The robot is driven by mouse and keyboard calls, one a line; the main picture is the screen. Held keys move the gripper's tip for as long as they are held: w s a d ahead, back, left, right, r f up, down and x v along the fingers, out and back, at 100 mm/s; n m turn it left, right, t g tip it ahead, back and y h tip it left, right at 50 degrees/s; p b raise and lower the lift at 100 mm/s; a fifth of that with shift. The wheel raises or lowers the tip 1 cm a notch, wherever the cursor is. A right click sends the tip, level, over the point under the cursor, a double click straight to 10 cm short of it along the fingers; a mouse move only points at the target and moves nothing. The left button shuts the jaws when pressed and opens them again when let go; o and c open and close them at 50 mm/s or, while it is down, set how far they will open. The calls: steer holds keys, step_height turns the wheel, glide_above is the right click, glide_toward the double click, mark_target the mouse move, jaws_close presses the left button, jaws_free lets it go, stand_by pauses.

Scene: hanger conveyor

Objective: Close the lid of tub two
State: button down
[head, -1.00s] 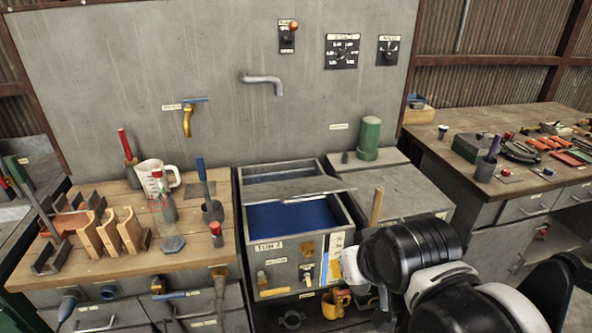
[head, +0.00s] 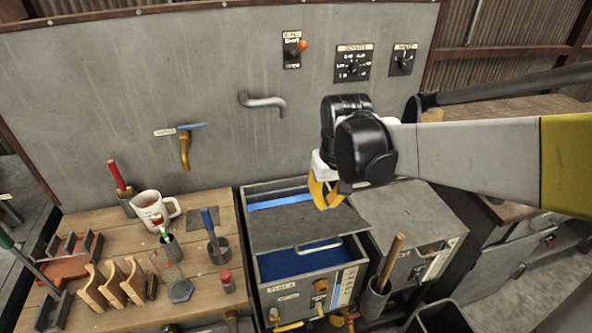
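The open-topped metal tub (head: 343,270) stands in the middle, with blue inside; its front label is too blurred to read surely. A grey flat lid (head: 290,230) with a bar handle (head: 318,243) lies across its middle. Blue shows in front of the lid and in a strip behind it. My gripper (head: 328,206) has yellow fingers and hangs above the lid's right rear part. The fingers look apart, with nothing between them. Whether the tips touch the lid is unclear. A second box to the right has a grey top (head: 400,212), which looks shut.
A wooden bench (head: 215,285) on the left holds a mug (head: 153,211), tools and wooden holders. A wooden handle (head: 391,262) stands upright in a holder at the tub's front right. A pipe spout (head: 263,102) and switches are on the back wall. My arm spans the right side.

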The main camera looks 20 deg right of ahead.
steer(key=w+p, duration=0.1)
steer(key=b, duration=0.3)
glide_above(320, 238)
steer(key=shift+g, duration=0.3)
step_height(320, 238, down, 10)
steer(key=shift+r, duration=0.15)
steer(key=s+f, duration=0.2)
steer(key=f, duration=0.1)
steer(key=shift+s+f+b, duration=0.1)
steer(key=shift+s+b, duration=0.1)
steer(key=shift+b, duration=0.2)
